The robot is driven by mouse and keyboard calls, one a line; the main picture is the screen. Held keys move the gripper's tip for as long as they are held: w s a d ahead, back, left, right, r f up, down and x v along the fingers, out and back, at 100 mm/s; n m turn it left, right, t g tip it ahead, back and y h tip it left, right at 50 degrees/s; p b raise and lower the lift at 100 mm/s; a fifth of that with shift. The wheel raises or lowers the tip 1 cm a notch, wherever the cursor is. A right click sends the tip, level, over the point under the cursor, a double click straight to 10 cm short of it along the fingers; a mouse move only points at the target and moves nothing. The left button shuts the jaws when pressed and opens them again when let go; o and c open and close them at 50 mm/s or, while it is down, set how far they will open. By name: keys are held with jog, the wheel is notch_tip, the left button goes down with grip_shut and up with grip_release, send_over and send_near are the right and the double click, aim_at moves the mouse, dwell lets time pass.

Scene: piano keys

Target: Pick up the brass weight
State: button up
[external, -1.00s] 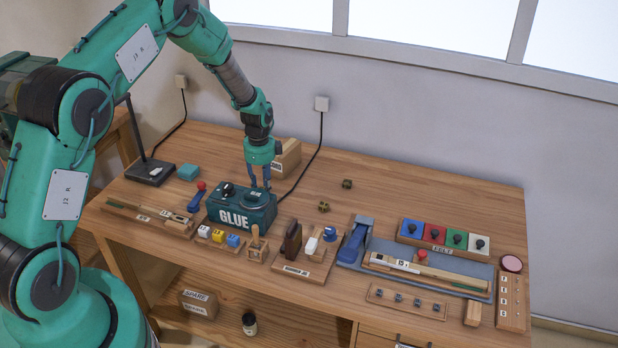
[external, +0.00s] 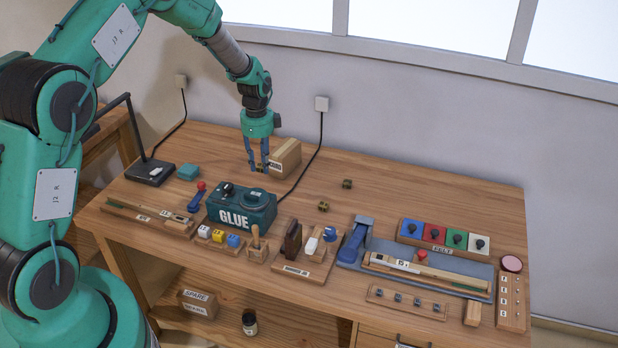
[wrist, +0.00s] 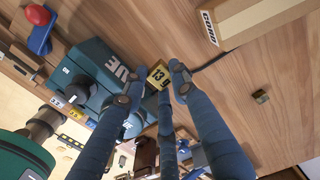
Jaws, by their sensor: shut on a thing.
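My gripper (external: 258,166) is raised above the table behind the green GLUE box (external: 242,208), with its blue fingers pointing down. In the wrist view, my gripper (wrist: 152,86) is shut on a small yellow brass weight (wrist: 158,76) marked with "13" at the fingertips. The fingers hide part of the weight, and in the external view it is too small to make out. Two other small brass-coloured cubes lie on the table: one farther back (external: 347,184) and one nearer (external: 323,206). One brass-coloured cube also shows in the wrist view (wrist: 261,96).
A cardboard CORD box (external: 286,155) stands just behind and right of my gripper, with a black cable beside it. Blocks and tools line the front. The back right of the table is clear.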

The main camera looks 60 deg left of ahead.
dwell(0.8)
jog(key=s+a+f+n, duration=0.1)
jog(key=s+a+n, duration=0.3)
jog(key=s+a, duration=0.2)
jog(key=s+a+f+n+b, duration=0.1)
jog(key=s+a+n, duration=0.3)
jog(key=s, duration=0.5)
jog(key=s+a+f+n+b, duration=0.1)
jog(key=s+a+n, duration=0.3)
jog(key=s+a, duration=0.4)
jog(key=shift+s+a+f, duration=0.15)
jog(key=shift+a+f, duration=0.1)
jog(key=shift+f, duration=0.6)
jog(key=shift+a, duration=0.1)
send_over(198, 155)
jog(key=shift+s+f+b, duration=0.1)
jog(key=shift+f+b, duration=0.35)
jog(key=shift+f, duration=0.3)
jog(key=shift+f, duration=0.1)
jog(key=shift+f, duration=1.65)
